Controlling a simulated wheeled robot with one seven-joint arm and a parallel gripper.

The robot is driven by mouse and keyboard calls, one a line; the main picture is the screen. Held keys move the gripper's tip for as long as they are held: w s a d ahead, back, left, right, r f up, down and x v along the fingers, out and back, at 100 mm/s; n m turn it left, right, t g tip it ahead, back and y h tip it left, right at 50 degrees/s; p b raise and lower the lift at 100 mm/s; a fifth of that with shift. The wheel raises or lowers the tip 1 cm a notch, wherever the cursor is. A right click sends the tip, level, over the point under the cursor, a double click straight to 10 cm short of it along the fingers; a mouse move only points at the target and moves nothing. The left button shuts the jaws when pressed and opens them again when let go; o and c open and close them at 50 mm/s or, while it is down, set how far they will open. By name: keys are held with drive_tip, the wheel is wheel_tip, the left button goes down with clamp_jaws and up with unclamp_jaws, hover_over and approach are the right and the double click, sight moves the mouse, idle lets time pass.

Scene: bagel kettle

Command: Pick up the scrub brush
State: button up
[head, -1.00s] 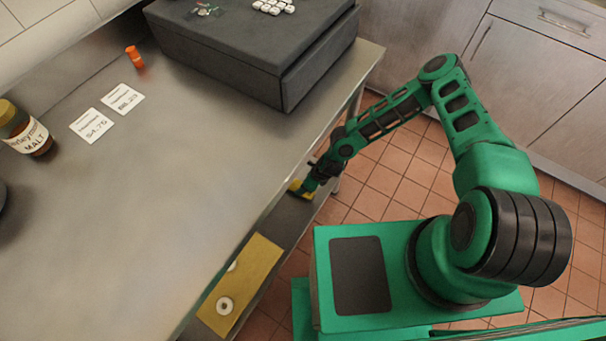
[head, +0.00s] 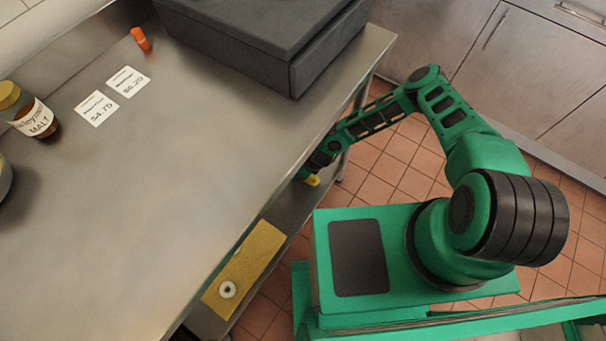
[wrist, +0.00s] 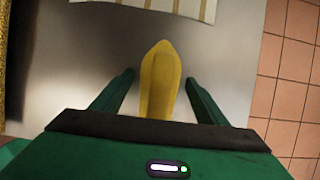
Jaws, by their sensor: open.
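The scrub brush (wrist: 160,82) shows in the wrist view as a long yellow shape with a rounded end, on a grey metal shelf (wrist: 65,90). My gripper (wrist: 159,80) is open, with one green finger on each side of the brush and a gap on both sides. The near part of the brush is hidden behind my gripper body. In the head view a small yellow part of the brush (head: 313,180) shows at the end of my arm, under the edge of the steel table (head: 180,170). My fingertips are hidden there.
A striped cloth-like item (wrist: 165,8) lies just beyond the brush. A yellow board (head: 250,262) with a white ring (head: 228,289) lies on the lower shelf. The tabletop above holds a dark box (head: 290,45) and a malt jar (head: 30,112). Tiled floor lies right of the shelf.

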drive_tip(key=shift+w+a+f, duration=0.15)
drive_tip(key=shift+f, duration=0.4)
drive_tip(key=c, duration=1.1)
drive_tip(key=shift+r, duration=0.15)
drive_tip(key=shift+c, duration=0.2)
